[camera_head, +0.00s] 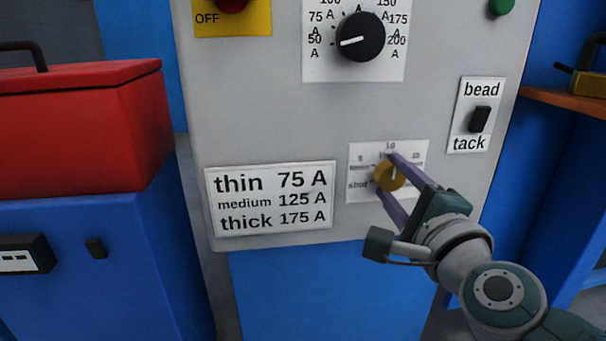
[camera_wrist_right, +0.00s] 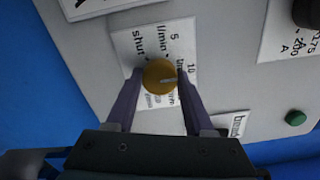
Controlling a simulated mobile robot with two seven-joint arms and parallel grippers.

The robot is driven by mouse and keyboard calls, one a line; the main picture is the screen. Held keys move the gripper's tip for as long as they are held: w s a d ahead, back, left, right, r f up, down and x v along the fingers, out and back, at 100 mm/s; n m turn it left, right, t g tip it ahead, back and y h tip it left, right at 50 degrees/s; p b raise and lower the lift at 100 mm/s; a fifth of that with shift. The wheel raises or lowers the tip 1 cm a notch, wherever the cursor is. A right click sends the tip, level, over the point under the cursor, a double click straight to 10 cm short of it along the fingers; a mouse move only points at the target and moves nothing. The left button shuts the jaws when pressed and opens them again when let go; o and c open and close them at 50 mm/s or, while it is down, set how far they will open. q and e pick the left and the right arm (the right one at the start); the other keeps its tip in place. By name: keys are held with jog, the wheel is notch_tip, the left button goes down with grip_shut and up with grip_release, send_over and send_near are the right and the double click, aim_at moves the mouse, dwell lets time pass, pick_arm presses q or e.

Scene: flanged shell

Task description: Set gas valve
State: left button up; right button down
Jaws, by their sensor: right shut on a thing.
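The gas valve is a round yellow knob (camera_head: 389,175) on a white scale plate (camera_head: 361,189) on the grey panel. The scale reads from shut through 5 and 10 to a higher mark at the right. The light pointer line on the knob points roughly up, near the 10. My right gripper (camera_head: 386,169) comes in from the lower right and is shut on the knob, one purple finger on each side. In the right wrist view the knob (camera_wrist_right: 159,77) sits between both fingertips, its line towards the 10. My left gripper is not in view.
A black current dial (camera_head: 360,37) is above the knob. A bead/tack switch (camera_head: 479,119) is at the right, and a thin/medium/thick chart (camera_head: 271,198) at the left. A red toolbox (camera_head: 80,130) stands on a blue cabinet at the left.

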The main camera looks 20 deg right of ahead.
jog(key=shift+c, duration=1.4)
grip_release()
jog(key=p+v, duration=0.1)
jog(key=v, duration=0.9)
jog(key=shift+p, duration=0.4)
jog(key=shift+d, duration=0.1)
